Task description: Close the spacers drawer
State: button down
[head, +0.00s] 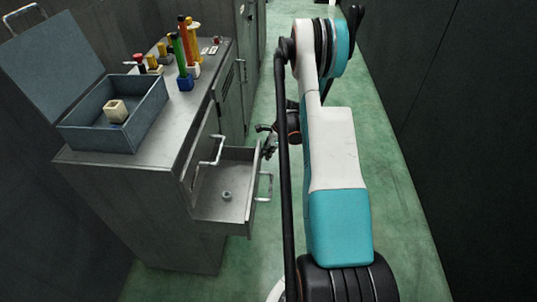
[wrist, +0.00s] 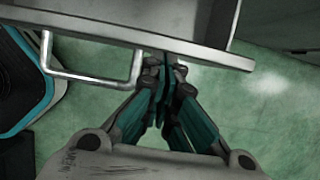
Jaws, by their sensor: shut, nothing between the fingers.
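One drawer (head: 208,207) of the grey cabinet stands pulled out, with a small grey ring-like part (head: 227,196) on its floor. No label is readable on it. Its front carries a bar handle (head: 264,188), which faces my arm; the handle also shows in the wrist view (wrist: 92,84). My gripper (wrist: 163,66) is shut and empty. Its fingertips are at the drawer front (wrist: 195,51), just right of the handle in the wrist view; I cannot tell whether they touch. In the head view my gripper is at the drawer's far front corner, partly hidden by my arm.
The cabinet top (head: 165,125) holds an open blue-grey box (head: 85,138) with a pale block (head: 116,111) inside, and several coloured posts. Another handle (head: 213,150) is on the cabinet above the drawer. Green floor (head: 395,200) lies clear between my arm and the dark right wall.

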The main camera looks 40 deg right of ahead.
jog(key=w+a, duration=0.9)
jog(key=w, duration=0.1)
jog(key=shift+w, duration=0.25)
jog(key=s+d+r+p, duration=0.4)
jog(key=s+d+r, duration=0.15)
jog(key=r, duration=0.35)
jog(key=s+d+f+t+y+p, duration=0.1)
jog(key=s+d+f+t+y, duration=0.1)
jog(key=d+f+t+y, duration=0.15)
jog(key=w+r+b+x, duration=0.1)
jog(key=b+x, duration=0.4)
jog(key=x, duration=0.7)
jog(key=shift+w+a+r, duration=0.3)
jog(key=shift+w+a, duration=0.1)
jog(key=shift+w, duration=0.05)
